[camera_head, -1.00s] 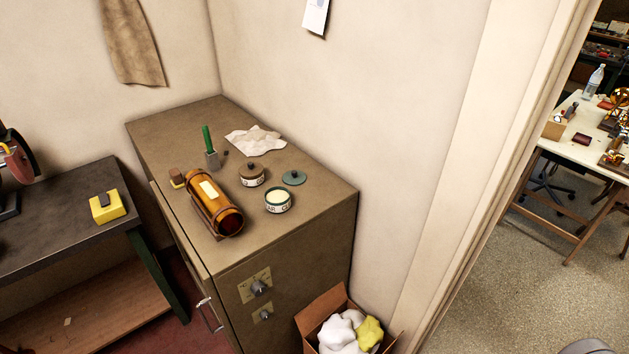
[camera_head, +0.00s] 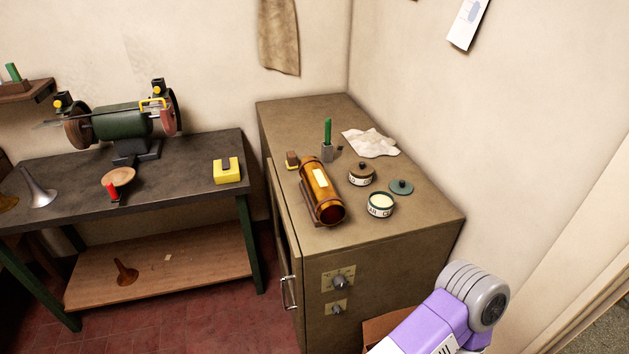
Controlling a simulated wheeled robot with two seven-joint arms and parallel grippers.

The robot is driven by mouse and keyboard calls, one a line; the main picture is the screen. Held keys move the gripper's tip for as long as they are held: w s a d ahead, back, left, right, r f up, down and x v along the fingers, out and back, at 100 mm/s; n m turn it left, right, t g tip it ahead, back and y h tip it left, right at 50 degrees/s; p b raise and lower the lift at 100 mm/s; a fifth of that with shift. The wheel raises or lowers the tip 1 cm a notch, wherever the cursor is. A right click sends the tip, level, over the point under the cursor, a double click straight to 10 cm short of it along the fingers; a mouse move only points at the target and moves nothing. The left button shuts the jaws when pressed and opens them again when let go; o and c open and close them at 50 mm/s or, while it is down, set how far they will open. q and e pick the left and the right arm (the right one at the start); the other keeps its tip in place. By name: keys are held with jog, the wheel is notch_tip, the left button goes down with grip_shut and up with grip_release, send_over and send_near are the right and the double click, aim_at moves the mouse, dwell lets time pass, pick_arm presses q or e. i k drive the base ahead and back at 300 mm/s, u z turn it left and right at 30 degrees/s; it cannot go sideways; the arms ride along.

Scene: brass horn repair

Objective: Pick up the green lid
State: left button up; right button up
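The green lid (camera_head: 401,187) is a small round disc with a dark knob, lying flat on top of the brown cabinet (camera_head: 415,222). It sits just behind and to the right of an open white jar (camera_head: 381,204) with pale contents. A second white jar (camera_head: 361,175) with a brown lid stands to its left. One purple and grey link of my arm shows at the bottom right, in front of the cabinet. Neither of my grippers shows in the head view.
An amber cylinder (camera_head: 321,190), a green-handled tool in a small grey holder (camera_head: 327,152) and a crumpled cloth (camera_head: 371,142) share the cabinet top. A bench (camera_head: 60,226) with a grinder (camera_head: 120,121) stands left. A cardboard box (camera_head: 385,325) is partly hidden below.

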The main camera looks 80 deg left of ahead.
aim_at(398, 187)
jog(key=u, duration=2.25)
